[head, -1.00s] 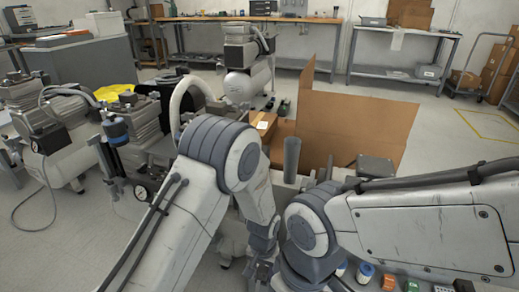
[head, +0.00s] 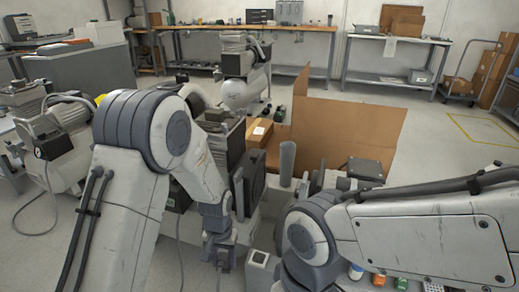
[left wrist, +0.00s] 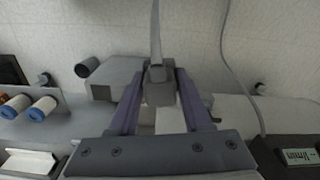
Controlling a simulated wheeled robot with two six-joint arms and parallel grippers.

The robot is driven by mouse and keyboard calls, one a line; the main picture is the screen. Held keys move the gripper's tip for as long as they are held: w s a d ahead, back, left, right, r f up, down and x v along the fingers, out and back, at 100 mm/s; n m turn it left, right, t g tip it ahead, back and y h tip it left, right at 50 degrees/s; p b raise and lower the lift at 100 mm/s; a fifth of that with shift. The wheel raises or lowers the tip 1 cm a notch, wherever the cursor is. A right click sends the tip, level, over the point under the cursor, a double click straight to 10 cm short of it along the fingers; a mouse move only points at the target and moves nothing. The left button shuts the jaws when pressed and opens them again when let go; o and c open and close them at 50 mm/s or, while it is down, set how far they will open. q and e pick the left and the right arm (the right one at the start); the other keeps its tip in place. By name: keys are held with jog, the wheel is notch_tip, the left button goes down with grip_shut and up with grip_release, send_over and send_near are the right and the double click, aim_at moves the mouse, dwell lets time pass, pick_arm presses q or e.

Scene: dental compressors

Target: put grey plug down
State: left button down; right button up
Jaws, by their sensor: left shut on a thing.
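The grey plug (left wrist: 158,88) is in the left wrist view, between the two fingers of my left gripper (left wrist: 158,100), with a light grey cable running up from it. My left gripper (head: 218,258) shows at the lower middle of the head view, pointing down and shut on the plug. The plug itself is hard to make out there. In the left wrist view, pale surfaces and grey parts lie behind the fingers. I cannot tell whether the plug touches any of them. My right arm crosses the lower right of the head view, but its gripper is not visible.
An open cardboard box (head: 345,132) stands beyond my arms. A grey upright cylinder (head: 287,163) is in front of it. A small white block (head: 262,258) is right of my left gripper. Compressors (head: 62,135) stand at left. Blue-capped rolls (left wrist: 42,108) show in the left wrist view.

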pick_arm(q)
jog(key=s+a+r+n+p, duration=0.2)
jog(key=a+r, duration=0.7)
notch_tip(320, 180, up, 28)
jog(key=s+p, duration=0.1)
jog(key=p, duration=3.6)
jog(key=shift+s+f, duration=0.15)
jog(key=shift+s, duration=0.15)
jog(key=shift+d, duration=0.1)
